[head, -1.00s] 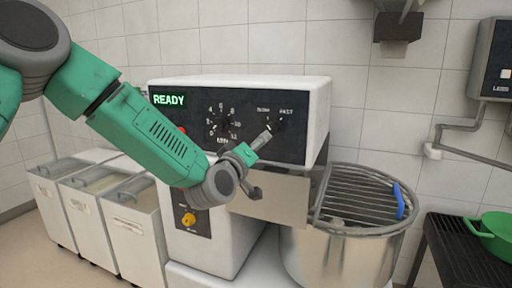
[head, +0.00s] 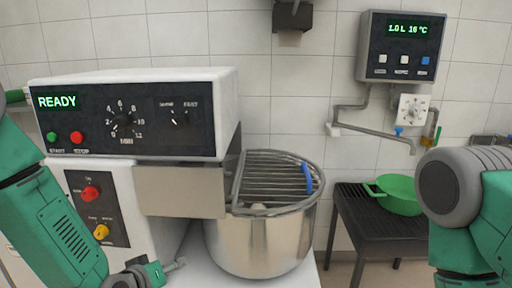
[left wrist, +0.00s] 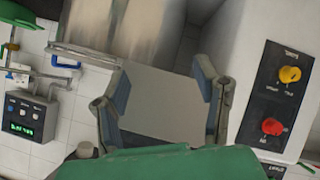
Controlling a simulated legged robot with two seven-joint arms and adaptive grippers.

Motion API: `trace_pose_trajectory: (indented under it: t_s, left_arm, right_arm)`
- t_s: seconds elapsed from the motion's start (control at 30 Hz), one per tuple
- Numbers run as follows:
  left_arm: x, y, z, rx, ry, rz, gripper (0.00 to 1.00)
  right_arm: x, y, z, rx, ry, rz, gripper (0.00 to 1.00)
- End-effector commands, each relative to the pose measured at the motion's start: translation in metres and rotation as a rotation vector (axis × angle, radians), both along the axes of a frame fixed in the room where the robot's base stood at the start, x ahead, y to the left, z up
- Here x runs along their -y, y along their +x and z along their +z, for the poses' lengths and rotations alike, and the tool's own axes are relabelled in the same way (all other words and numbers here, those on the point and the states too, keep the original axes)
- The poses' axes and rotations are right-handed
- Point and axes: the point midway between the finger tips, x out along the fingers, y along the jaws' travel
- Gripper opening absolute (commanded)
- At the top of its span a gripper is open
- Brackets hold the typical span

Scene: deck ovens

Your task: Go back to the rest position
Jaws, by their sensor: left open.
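My left gripper (head: 168,270) is low at the bottom of the head view, in front of the mixer's base and partly cut off by the frame edge. In the left wrist view my left gripper (left wrist: 162,98) has its two fingers spread with nothing between them. The mixer (head: 190,85) has a lit READY display (head: 57,101), a timer dial (head: 123,122) and a speed knob (head: 180,118). My right arm (head: 455,190) enters at the right; its gripper is out of view.
The steel mixing bowl (head: 262,243) has a wire guard with a blue handle (head: 308,179). A green pan (head: 398,194) sits on a dark rack (head: 352,212) at the right. A water meter box (head: 402,47) hangs on the tiled wall.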

Motion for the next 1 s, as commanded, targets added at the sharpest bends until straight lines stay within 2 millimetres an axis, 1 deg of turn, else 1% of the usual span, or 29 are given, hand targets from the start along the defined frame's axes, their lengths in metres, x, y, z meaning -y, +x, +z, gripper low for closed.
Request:
trace_pose_trajectory:
  t_s: [0.03, 0.07, 0.1, 0.17, 0.2, 0.27, 0.3, 0.33, 0.37, 0.4, 0.5, 0.6, 0.7, 1.0]
  left_arm:
    - [-0.002, -0.029, -0.031, -0.086, 0.042, -0.030, 0.56]
    - [-0.003, -0.045, -0.047, -0.136, 0.067, -0.049, 0.56]
    - [-0.006, -0.069, -0.067, -0.202, 0.101, -0.073, 0.56]
    - [-0.012, -0.105, -0.095, -0.301, 0.149, -0.112, 0.56]
    - [-0.017, -0.132, -0.111, -0.370, 0.179, -0.138, 0.56]
    - [-0.025, -0.171, -0.132, -0.470, 0.226, -0.177, 0.56]
    - [-0.031, -0.197, -0.143, -0.534, 0.255, -0.203, 0.56]
    - [-0.035, -0.215, -0.150, -0.580, 0.275, -0.222, 0.56]
    - [-0.039, -0.233, -0.156, -0.623, 0.295, -0.240, 0.56]
    - [-0.045, -0.255, -0.162, -0.678, 0.317, -0.262, 0.56]
    - [-0.057, -0.298, -0.170, -0.785, 0.362, -0.306, 0.56]
    - [-0.066, -0.324, -0.173, -0.850, 0.388, -0.333, 0.56]
    - [-0.069, -0.335, -0.173, -0.878, 0.398, -0.344, 0.56]
    - [-0.069, -0.335, -0.173, -0.879, 0.399, -0.345, 0.56]
  right_arm:
    - [0.000, 0.000, 0.000, 0.000, 0.000, 0.000, 0.00]
    - [0.000, 0.000, 0.000, 0.000, 0.000, 0.000, 0.00]
    - [0.000, 0.000, 0.000, 0.000, 0.000, 0.000, 0.00]
    - [0.000, 0.000, 0.000, 0.000, 0.000, 0.000, 0.00]
    - [0.000, 0.000, 0.000, 0.000, 0.000, 0.000, 0.00]
    - [0.000, 0.000, 0.000, 0.000, 0.000, 0.000, 0.00]
    - [0.000, 0.000, 0.000, 0.000, 0.000, 0.000, 0.00]
    - [0.000, 0.000, 0.000, 0.000, 0.000, 0.000, 0.00]
    - [0.000, 0.000, 0.000, 0.000, 0.000, 0.000, 0.00]
    - [0.000, 0.000, 0.000, 0.000, 0.000, 0.000, 0.00]
    - [0.000, 0.000, 0.000, 0.000, 0.000, 0.000, 0.00]
    - [0.000, 0.000, 0.000, 0.000, 0.000, 0.000, 0.00]
    - [0.000, 0.000, 0.000, 0.000, 0.000, 0.000, 0.00]
    - [0.000, 0.000, 0.000, 0.000, 0.000, 0.000, 0.00]
